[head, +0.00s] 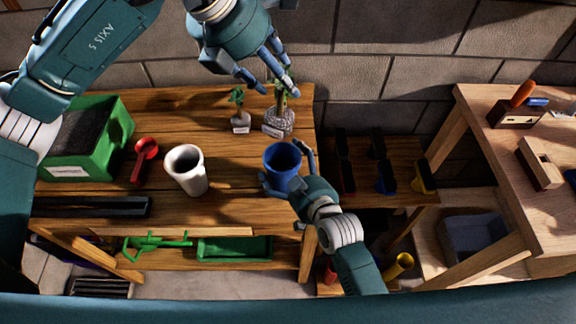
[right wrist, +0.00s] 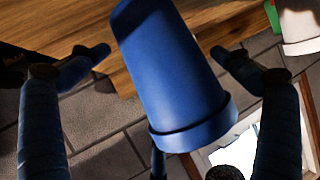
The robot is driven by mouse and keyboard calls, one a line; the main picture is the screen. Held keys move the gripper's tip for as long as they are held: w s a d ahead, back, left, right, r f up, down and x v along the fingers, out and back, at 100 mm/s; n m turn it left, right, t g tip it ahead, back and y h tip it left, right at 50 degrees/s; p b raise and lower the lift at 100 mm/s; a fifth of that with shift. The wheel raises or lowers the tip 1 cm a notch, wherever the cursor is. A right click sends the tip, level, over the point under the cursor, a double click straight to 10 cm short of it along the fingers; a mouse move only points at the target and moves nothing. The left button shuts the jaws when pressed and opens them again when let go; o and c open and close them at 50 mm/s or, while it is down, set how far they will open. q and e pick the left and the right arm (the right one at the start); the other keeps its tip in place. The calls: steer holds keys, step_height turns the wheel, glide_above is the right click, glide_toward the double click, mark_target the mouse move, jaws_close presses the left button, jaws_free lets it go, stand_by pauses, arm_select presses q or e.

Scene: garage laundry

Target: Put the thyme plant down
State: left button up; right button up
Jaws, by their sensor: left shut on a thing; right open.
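My left gripper (head: 278,82) is shut on the upper part of a small plant (head: 281,118) at the back right of the wooden table. This plant's base is a grey clump with a small label, at or just above the tabletop; I cannot tell if it touches. A second small plant (head: 239,116) stands just left of it, with a label too small to read. A blue pot (head: 281,160) stands near the table's right edge. My right gripper (head: 283,170) is open with its fingers on either side of the pot, which also shows in the right wrist view (right wrist: 178,75).
A lower bench with several dark tools is to the right, then a workbench (head: 500,190). The table is clear between white and blue pots.

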mark_target(273, 115)
steer(key=shift+c, duration=0.5)
arm_select(q)
jaws_close()
arm_select(e)
steer(key=c, duration=1.1)
arm_select(q)
steer(key=f+m, duration=0.1)
steer(key=f+m+g+h, duration=0.1)
steer(key=f, duration=0.3)
steer(key=shift+w+a+f+m+g, duration=0.2)
steer(key=shift+w+a+m+g, duration=0.05)
steer(key=shift+m+g, duration=0.15)
step_height(273, 115, down, 6)
steer(key=shift+r, duration=0.15)
arm_select(e)
steer(key=shift+s+f, duration=0.1)
arm_select(q)
steer(key=shift+f, duration=2.1)
steer(key=o, duration=1.8)
jaws_free()
steer(key=shift+f, duration=0.1)
